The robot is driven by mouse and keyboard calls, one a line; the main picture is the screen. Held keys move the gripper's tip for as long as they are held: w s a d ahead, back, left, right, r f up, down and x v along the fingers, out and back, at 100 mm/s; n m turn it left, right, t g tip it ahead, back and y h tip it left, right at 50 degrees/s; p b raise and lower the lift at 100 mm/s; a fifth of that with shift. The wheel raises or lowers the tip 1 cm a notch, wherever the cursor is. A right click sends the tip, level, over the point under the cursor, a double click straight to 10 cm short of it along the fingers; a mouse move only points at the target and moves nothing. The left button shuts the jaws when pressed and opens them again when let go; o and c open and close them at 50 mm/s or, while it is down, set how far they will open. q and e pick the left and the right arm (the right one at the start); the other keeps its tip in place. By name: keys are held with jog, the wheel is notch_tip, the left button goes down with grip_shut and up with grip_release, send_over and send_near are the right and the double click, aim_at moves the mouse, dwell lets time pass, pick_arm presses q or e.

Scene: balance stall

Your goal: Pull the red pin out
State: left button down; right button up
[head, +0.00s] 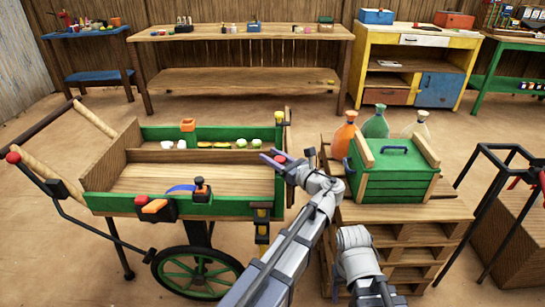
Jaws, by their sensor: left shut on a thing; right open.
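My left gripper (277,160) is at the right end of the green-sided wooden cart (225,209), level with the cart bed. It is shut on a small red and purplish piece (269,160), which appears to be the red pin; the fingers cover part of it, and I cannot tell whether it still sits in the cart. My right gripper (317,156) is just to the right of it, between the cart and the green crate. It is open and looks empty.
The green crate (395,190) stands on stacked pallets (405,238) at right, with orange, green and pale bottles (375,123) behind it. Small goods line the cart's far ledge. A long wooden table (240,33) stands behind. Floor is clear between cart and table.

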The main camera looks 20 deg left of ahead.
dwell(0.7)
pick_arm(q)
notch_tip(320, 180, up, 4)
jog(key=p, duration=0.4)
jog(key=shift+w+r, duration=0.1)
jog(key=shift+r, duration=0.05)
jog(key=shift+c, duration=2.2)
grip_release()
